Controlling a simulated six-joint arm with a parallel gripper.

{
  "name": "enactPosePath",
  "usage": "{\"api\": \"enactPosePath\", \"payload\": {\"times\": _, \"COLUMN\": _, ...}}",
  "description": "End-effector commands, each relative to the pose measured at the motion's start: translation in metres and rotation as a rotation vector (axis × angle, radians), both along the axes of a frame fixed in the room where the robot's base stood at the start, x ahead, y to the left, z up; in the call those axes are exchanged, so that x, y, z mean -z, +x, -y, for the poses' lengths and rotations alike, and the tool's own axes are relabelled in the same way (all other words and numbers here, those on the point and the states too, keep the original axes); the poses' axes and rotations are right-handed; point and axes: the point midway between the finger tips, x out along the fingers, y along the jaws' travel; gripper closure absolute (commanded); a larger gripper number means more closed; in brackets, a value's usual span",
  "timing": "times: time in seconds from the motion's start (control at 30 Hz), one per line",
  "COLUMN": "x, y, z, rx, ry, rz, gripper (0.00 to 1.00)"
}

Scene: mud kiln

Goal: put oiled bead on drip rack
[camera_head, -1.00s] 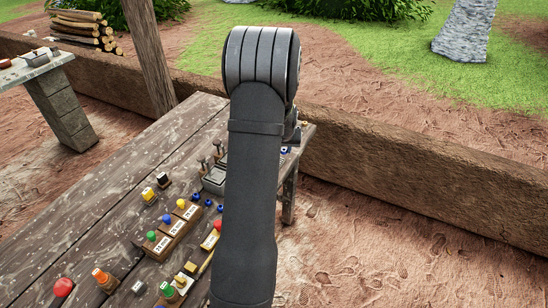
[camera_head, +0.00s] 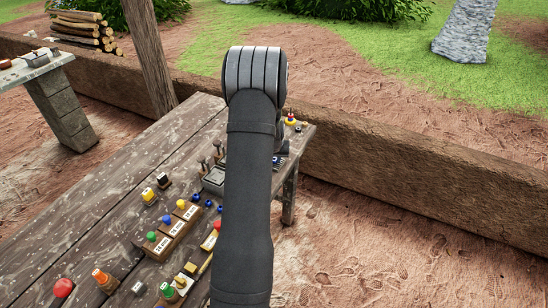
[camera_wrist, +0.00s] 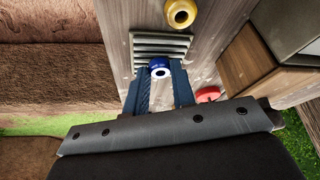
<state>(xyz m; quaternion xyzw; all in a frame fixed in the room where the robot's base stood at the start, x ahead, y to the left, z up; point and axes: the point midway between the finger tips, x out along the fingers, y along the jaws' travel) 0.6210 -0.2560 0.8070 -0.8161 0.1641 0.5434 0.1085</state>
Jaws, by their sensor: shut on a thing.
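In the wrist view, my gripper (camera_wrist: 160,82) is shut on a small blue bead (camera_wrist: 160,66) with a pale centre, held between the fingertips. The bead overlaps the near part of a grey slatted rack (camera_wrist: 162,41) on the wooden table. I cannot tell whether the bead touches the slats or hangs just above them.
In the wrist view, a yellow ring (camera_wrist: 180,12) lies beyond the rack and a red ring (camera_wrist: 208,94) lies right of the fingers. A wooden block (camera_wrist: 250,60) stands at the right. In the head view, labelled blocks (camera_head: 175,231) and several small items fill the table's near part.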

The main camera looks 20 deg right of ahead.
Motion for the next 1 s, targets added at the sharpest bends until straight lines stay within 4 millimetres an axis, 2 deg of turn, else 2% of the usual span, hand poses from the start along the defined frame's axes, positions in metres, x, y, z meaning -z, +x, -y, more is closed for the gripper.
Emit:
{"api": "enactPosePath", "payload": {"times": 0.03, "x": 0.002, "y": 0.0, "z": 0.0, "rx": 0.0, "ry": 0.0, "rz": -0.001, "gripper": 1.0}}
{"api": "enactPosePath", "payload": {"times": 0.07, "x": 0.001, "y": 0.0, "z": 0.0, "rx": 0.0, "ry": 0.0, "rz": 0.0, "gripper": 0.71}}
{"api": "enactPosePath", "payload": {"times": 0.13, "x": 0.001, "y": 0.0, "z": 0.0, "rx": 0.0, "ry": 0.0, "rz": 0.0, "gripper": 0.57}}
{"api": "enactPosePath", "payload": {"times": 0.17, "x": 0.001, "y": 0.0, "z": 0.0, "rx": 0.0, "ry": 0.0, "rz": 0.0, "gripper": 0.55}}
{"api": "enactPosePath", "payload": {"times": 0.43, "x": 0.0, "y": 0.0, "z": 0.0, "rx": 0.0, "ry": 0.0, "rz": 0.0, "gripper": 0.55}}
{"api": "enactPosePath", "payload": {"times": 0.57, "x": -0.007, "y": -0.001, "z": 0.0, "rx": 0.0, "ry": -0.001, "rz": 0.002, "gripper": 0.55}}
{"api": "enactPosePath", "payload": {"times": 0.67, "x": -0.019, "y": -0.006, "z": -0.002, "rx": 0.0, "ry": -0.001, "rz": 0.002, "gripper": 0.55}}
{"api": "enactPosePath", "payload": {"times": 1.0, "x": -0.077, "y": -0.028, "z": -0.011, "rx": 0.0, "ry": 0.0, "rz": 0.003, "gripper": 0.55}}
